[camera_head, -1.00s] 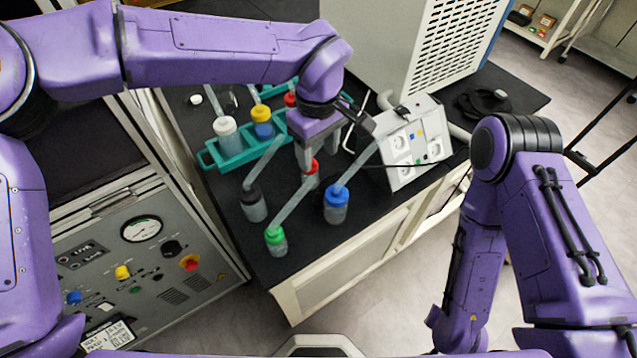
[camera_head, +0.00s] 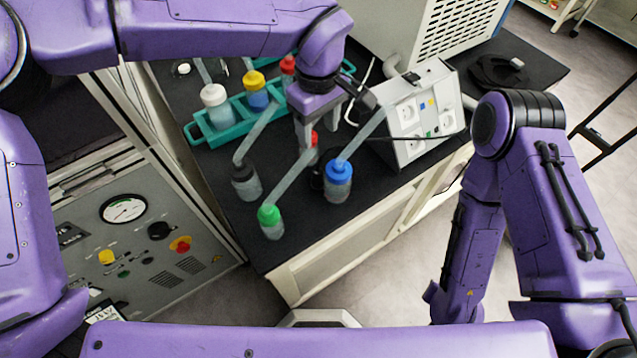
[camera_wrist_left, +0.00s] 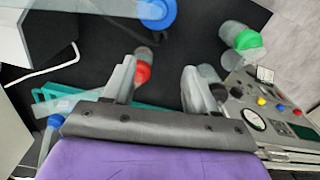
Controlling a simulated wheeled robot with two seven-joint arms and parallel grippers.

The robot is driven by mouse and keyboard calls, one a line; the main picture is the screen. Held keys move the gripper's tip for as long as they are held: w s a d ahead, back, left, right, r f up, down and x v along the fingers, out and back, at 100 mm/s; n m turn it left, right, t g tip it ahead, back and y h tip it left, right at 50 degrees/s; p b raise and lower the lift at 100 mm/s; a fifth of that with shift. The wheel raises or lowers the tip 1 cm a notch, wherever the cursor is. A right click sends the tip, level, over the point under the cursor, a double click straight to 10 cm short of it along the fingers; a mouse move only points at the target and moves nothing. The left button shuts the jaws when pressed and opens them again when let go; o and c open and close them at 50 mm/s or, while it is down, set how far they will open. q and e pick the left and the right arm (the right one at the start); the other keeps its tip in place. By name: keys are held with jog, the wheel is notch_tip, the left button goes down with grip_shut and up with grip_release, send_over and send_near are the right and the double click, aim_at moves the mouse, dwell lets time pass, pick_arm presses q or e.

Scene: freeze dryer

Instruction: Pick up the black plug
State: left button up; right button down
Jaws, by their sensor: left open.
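I cannot pick out the black plug for certain. A thin black cable (camera_head: 420,138) runs across the front of the white socket box (camera_head: 408,114) towards my left gripper, and its left end is hidden among the bottles. My left gripper (camera_head: 316,140) points down over the bench, open, with its fingers close to a red-capped bottle (camera_head: 312,142). In the left wrist view the open gripper (camera_wrist_left: 160,68) has the red cap (camera_wrist_left: 142,72) beside one finger, with no plug visible between the fingers. My right arm shows at the right, but its gripper is out of view.
Blue-capped (camera_head: 338,178), green-capped (camera_head: 270,220) and black-capped (camera_head: 246,182) bottles stand near the bench's front edge. A teal rack (camera_head: 222,136) holds more bottles. Dark coiled cable (camera_head: 500,72) lies at the back right. A grey control panel (camera_head: 150,240) is at the left.

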aim_at(318, 171)
pick_arm(q)
notch_tip(318, 171, down, 14)
jog(key=shift+f+b, duration=0.1)
jog(key=shift+b, duration=0.75)
jog(key=shift+s, duration=0.1)
grip_shut()
pick_arm(e)
notch_tip(318, 171, down, 3)
jog(key=shift+f, duration=0.1)
